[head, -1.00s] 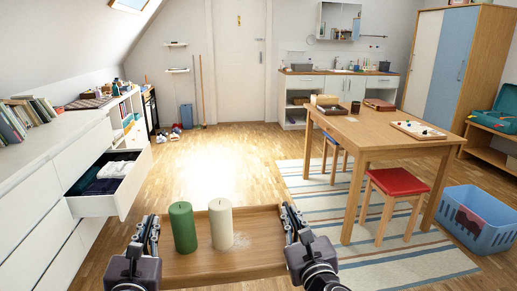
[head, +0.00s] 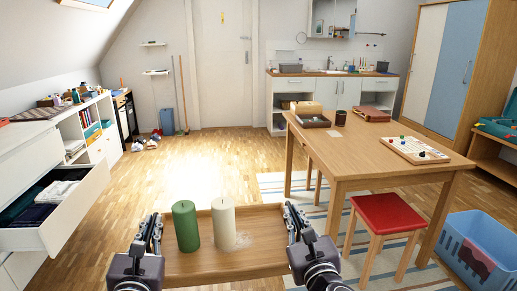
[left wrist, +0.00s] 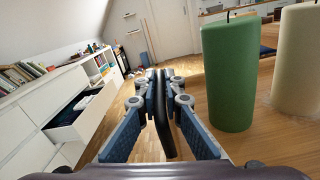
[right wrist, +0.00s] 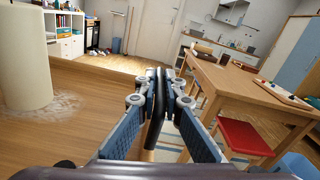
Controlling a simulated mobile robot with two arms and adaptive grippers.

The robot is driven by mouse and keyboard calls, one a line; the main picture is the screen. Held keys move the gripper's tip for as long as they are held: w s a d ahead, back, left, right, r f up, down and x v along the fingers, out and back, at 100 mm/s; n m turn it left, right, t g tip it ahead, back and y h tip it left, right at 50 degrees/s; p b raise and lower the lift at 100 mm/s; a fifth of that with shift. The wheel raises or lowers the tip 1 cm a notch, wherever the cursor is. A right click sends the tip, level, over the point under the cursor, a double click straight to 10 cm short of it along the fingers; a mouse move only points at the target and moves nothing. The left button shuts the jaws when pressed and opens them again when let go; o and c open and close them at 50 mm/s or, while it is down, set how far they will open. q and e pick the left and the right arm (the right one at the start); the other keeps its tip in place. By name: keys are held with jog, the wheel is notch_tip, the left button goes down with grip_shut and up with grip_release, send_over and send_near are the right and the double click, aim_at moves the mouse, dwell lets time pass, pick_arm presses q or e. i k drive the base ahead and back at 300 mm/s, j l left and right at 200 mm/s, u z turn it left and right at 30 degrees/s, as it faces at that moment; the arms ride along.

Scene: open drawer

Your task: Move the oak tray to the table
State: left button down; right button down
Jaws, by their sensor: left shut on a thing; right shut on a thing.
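The oak tray (head: 215,262) is held level in front of me in the head view. A green candle (head: 186,227) and a cream candle (head: 223,223) stand upright on it, with a pale spill mark beside the cream one. My left gripper (head: 155,228) is shut on the tray's left side, and my right gripper (head: 293,222) is shut on its right side. The left wrist view shows the green candle (left wrist: 230,75) close beside the left fingers. The wooden table (head: 385,160) stands ahead to the right, apart from the tray.
The table carries a box (head: 313,120), a cup, a brown case and a game board (head: 411,150). Its near left part is bare. A red stool (head: 385,212) and a blue basket (head: 480,248) stand at its near side. An open drawer (head: 60,210) juts out at left.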

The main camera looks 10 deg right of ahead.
aim_at(348, 147)
jog(key=i+l, duration=0.3)
jog(key=l, duration=0.15)
jog(key=i+l, duration=0.3)
jog(key=l, duration=0.15)
jog(key=i+l, duration=0.35)
jog(key=l, duration=0.15)
jog(key=i+l, duration=0.3)
jog(key=l, duration=0.15)
jog(key=i+l, duration=0.3)
jog(key=l, duration=0.15)
jog(key=i+l, duration=0.3)
jog(key=l, duration=0.15)
jog(key=i+l, duration=0.35)
jog(key=l, duration=0.15)
